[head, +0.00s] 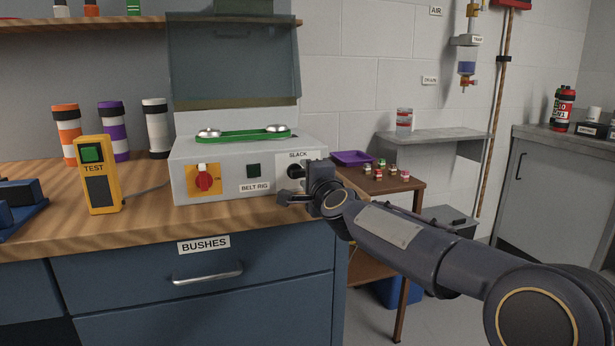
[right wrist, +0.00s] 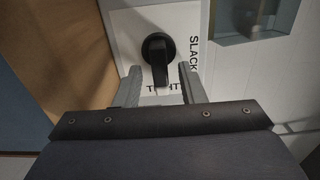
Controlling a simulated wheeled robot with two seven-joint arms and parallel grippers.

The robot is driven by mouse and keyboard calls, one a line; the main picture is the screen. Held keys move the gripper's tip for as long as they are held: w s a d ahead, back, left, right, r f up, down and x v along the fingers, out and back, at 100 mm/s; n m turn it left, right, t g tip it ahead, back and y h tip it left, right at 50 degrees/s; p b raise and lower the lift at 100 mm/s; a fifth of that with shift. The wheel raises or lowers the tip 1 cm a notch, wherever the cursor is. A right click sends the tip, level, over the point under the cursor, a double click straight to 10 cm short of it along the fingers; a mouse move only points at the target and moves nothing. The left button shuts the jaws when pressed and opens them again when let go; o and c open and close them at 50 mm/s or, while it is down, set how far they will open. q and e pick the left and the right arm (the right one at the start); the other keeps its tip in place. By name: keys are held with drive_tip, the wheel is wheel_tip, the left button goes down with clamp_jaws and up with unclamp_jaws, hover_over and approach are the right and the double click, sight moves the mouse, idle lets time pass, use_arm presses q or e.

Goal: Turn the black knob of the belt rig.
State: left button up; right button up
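The belt rig (head: 222,160) is a pale grey box on the wooden bench. Its black knob (head: 295,171) is on the right of the front face, below the SLACK label (head: 298,155). In the right wrist view the knob (right wrist: 158,48) has a bar handle pointing down toward a partly hidden word. My right gripper (head: 303,184) is at the knob, and in the wrist view its fingers (right wrist: 160,84) stand apart on either side of the handle's lower end. Gaps show on both sides, so it is open and not gripping. My left gripper is not in view.
The rig has a red switch (head: 204,180) on a yellow plate, a green belt (head: 242,137) on top and a raised clear lid (head: 233,60). A yellow TEST box (head: 99,185) stands left. A side table with a purple tray (head: 352,158) is at right.

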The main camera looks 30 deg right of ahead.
drive_tip(key=v, duration=0.7)
drive_tip(key=shift+s+p, duration=0.4)
drive_tip(key=shift+p, duration=0.05)
drive_tip(key=shift+a, duration=0.1)
drive_tip(key=s+a+f+n+g+y, duration=0.35)
drive_tip(key=s+a+f+n, duration=0.25)
drive_tip(key=s+f, duration=0.3)
drive_tip(key=s+a+f+n+g+y, duration=0.2)
drive_tip(key=s+a+f+n+g, duration=0.25)
drive_tip(key=s+f+n, duration=0.45)
drive_tip(key=s+a+f+n+g+y, duration=0.35)
drive_tip(key=s+a+f, duration=0.25)
drive_tip(key=s+f, duration=0.3)
wheel_tip(320, 180, up, 33)
drive_tip(key=s+p, duration=0.1)
drive_tip(key=p, duration=3.1)
drive_tip(key=shift+s+n+h, duration=0.35)
drive_tip(key=shift+n+h, duration=0.05)
drive_tip(key=shift+n, duration=0.05)
